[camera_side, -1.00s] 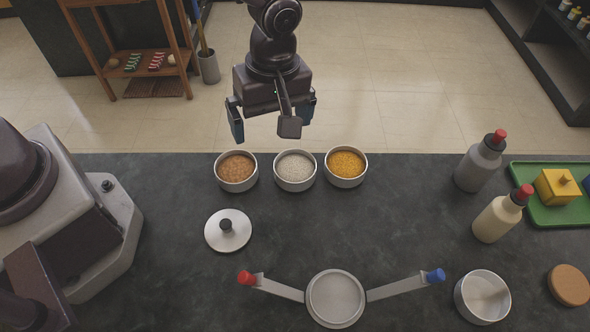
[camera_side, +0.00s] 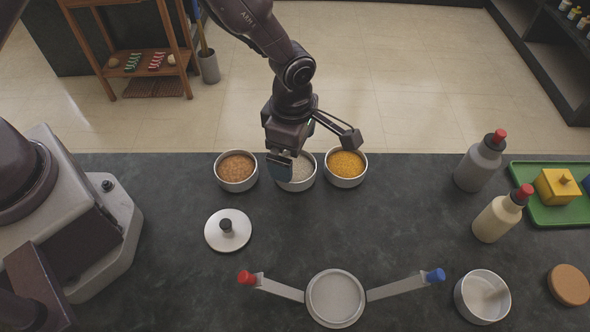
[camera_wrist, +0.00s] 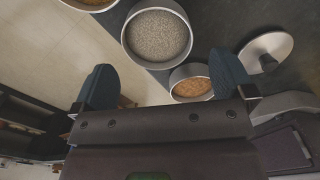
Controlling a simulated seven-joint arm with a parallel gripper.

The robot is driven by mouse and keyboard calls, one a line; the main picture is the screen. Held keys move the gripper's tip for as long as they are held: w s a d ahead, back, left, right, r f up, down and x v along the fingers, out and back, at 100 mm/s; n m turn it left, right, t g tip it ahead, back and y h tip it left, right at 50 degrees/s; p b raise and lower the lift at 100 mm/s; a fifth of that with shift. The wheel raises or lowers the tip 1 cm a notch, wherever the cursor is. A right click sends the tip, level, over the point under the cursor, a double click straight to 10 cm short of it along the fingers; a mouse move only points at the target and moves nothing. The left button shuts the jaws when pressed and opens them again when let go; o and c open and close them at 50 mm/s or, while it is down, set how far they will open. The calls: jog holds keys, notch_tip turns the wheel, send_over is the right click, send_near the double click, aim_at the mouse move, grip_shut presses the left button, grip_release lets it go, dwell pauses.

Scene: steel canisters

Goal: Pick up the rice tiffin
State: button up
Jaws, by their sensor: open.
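The rice tiffin is a round steel canister of whitish grains (camera_side: 300,176), the middle of three in a row at the counter's far edge. It also shows at the top of the wrist view (camera_wrist: 158,36). My gripper (camera_side: 315,154) is open and empty, over or just behind the rice tiffin in the side view and partly hiding it. In the wrist view the two blue finger pads (camera_wrist: 165,85) are wide apart, with the rice tiffin beyond them. I cannot tell whether a finger touches it.
A canister of orange-brown food (camera_side: 237,170) stands close on the left and one of yellow food (camera_side: 346,167) close on the right. A lid (camera_side: 228,231), a round base with two arms (camera_side: 335,299), an empty canister (camera_side: 482,297) and two bottles (camera_side: 480,162) stand nearer. The counter's middle is clear.

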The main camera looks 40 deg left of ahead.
aim_at(295, 173)
jog(key=shift+w+f, duration=0.2)
jog(key=shift+f, duration=2.5)
jog(key=c, duration=0.9)
